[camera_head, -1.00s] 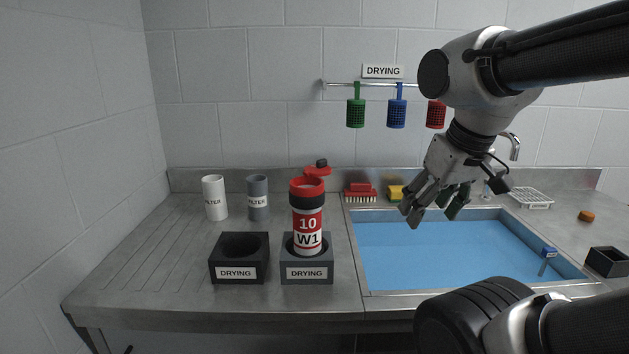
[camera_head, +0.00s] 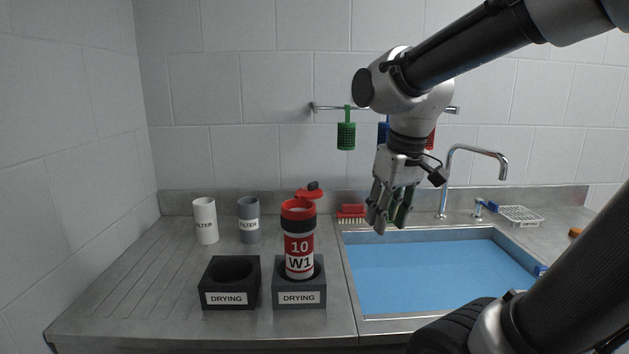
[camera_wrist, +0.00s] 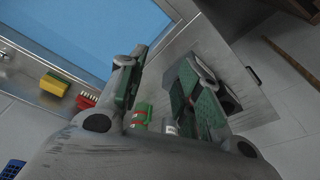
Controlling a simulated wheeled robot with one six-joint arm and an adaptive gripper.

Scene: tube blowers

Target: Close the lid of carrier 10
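Carrier 10 (camera_head: 299,248) is a red and white tube with a black collar, marked "10" and "W1". It stands upright in the right-hand dark "DRYING" block (camera_head: 299,298). Its red lid (camera_head: 309,193) is open, sticking up and out behind the red rim, with a dark knob on it. My gripper (camera_head: 383,224) hangs pointing down to the right of the carrier, apart from it, near the sink's back left corner. In the wrist view its green-padded fingers (camera_wrist: 160,92) are spread apart. The carrier is not clearly made out in the wrist view.
An empty "DRYING" block (camera_head: 230,299) stands left of the carrier. White (camera_head: 205,220) and grey (camera_head: 248,219) filter tubes stand behind. A red brush (camera_head: 351,211) lies behind the sink (camera_head: 430,270). Coloured baskets hang on the wall rail (camera_head: 330,107).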

